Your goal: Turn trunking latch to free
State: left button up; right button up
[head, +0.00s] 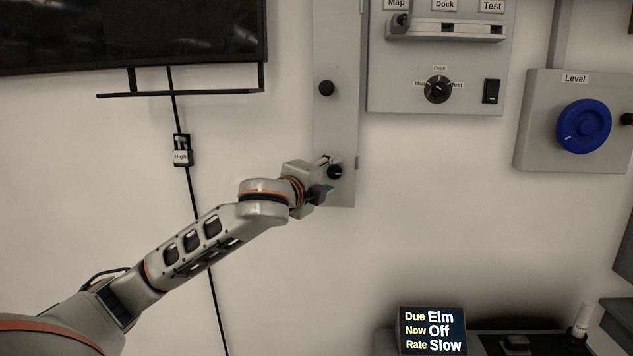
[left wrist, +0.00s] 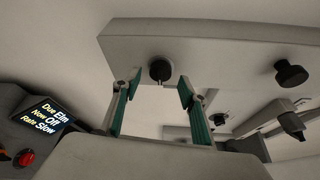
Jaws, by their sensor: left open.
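The grey trunking cover (head: 335,120) is a tall upright strip on the wall. It has two black knobs, an upper one (head: 326,88) and a lower one (head: 335,172). The lower knob, the latch nearest my gripper, has a small pale mark on it. My left gripper (head: 327,176) is open at the lower end of the strip, beside the lower knob. In the left wrist view the lower knob (left wrist: 160,69) shows between the two green-padded fingertips, with gaps on both sides. The upper knob (left wrist: 290,73) is off to the right there. My right gripper is not in view.
A panel with a slider and rotary selector (head: 437,89) is right of the trunking. A box with a blue dial (head: 583,126) is farther right. A display (head: 431,331) reads "Due Elm, Now Off, Rate Slow". A black cable switch (head: 181,150) labelled "High" hangs left.

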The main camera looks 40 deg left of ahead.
pick_arm(q)
jog(key=s+d, duration=0.1)
jog(key=s, duration=0.9)
jog(key=shift+d+r, duration=0.3)
jog(key=shift+r, duration=0.1)
jog(key=w+d+f+n+g+h, duration=0.1)
jog(key=d+f+n+g+h, duration=0.3)
jog(key=f, duration=1.3)
jog(key=d+f+n+t, duration=0.15)
jog(key=d+f, duration=0.35)
jog(key=f, duration=1.1)
jog(key=s+d+f+n+g, duration=0.1)
jog(key=s+d+f+n, duration=0.2)
jog(key=s+f, duration=0.4)
jog(key=s+d+f+n+g, duration=0.1)
jog(key=s+d+f+n, duration=0.2)
jog(key=s+f, duration=0.5)
jog(key=s+d+f+n+g, duration=0.2)
jog(key=s+f, duration=0.6)
jog(key=f, duration=0.5)
jog(key=shift+s+d+f+n+h, duration=0.25)
jog(key=shift+d+f+n+h, duration=0.15)
jog(key=shift+d, duration=0.6)
jog(key=shift+r, duration=0.1)
